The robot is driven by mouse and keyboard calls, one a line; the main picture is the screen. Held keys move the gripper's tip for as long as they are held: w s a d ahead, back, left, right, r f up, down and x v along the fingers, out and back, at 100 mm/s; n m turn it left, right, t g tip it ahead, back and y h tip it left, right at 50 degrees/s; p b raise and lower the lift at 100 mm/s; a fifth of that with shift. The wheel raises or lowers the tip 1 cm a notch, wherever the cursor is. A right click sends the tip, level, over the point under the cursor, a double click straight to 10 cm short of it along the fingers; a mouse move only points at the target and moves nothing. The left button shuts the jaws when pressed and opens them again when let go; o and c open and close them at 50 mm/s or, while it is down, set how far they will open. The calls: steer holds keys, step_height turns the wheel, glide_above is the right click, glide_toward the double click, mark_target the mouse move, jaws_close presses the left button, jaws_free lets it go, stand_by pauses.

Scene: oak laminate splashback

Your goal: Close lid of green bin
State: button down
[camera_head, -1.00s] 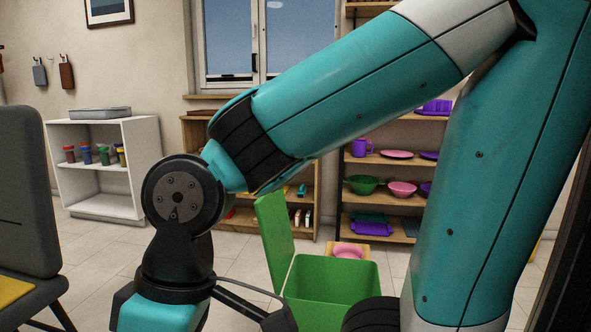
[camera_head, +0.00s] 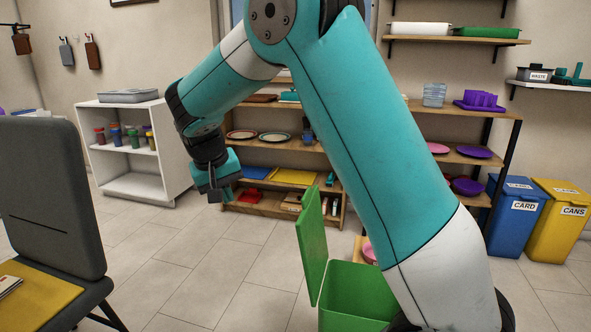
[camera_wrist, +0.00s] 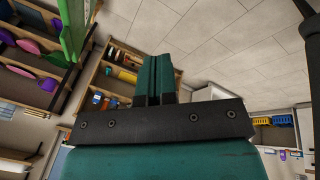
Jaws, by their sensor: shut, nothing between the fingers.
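The green bin (camera_head: 352,300) stands on the floor, low and right of centre in the head view, partly hidden behind my arm. Its lid (camera_head: 313,245) is open, standing nearly upright on the bin's left side. My gripper (camera_head: 216,196) is in the air to the left of the lid, apart from it, fingers hanging down. In the wrist view my gripper's fingers (camera_wrist: 157,72) are together with nothing between them. A green panel that looks like the lid (camera_wrist: 73,28) shows at the upper left there.
A chair (camera_head: 50,190) stands at the left. A white shelf (camera_head: 128,185) and a wooden shelf (camera_head: 250,207) line the back wall. A blue bin (camera_head: 515,222) and a yellow bin (camera_head: 558,222) stand at the right. The tiled floor between chair and green bin is clear.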

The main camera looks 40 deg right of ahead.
steer(key=w+d+m+g+h+p, duration=0.45)
steer(key=d+m+p, duration=0.4)
steer(key=d, duration=0.45)
steer(key=s+d+f+m+b, duration=0.1)
steer(key=s+d+f+b, duration=0.1)
steer(key=s+d+f, duration=0.3)
steer(key=shift+s+d+f+b, duration=0.15)
steer(key=shift+d+f+b, duration=0.25)
steer(key=shift+d+f, duration=0.9)
steer(key=shift+d+r+t+y, duration=0.25)
steer(key=shift+d+r+t, duration=0.05)
steer(key=shift+r+t, duration=0.05)
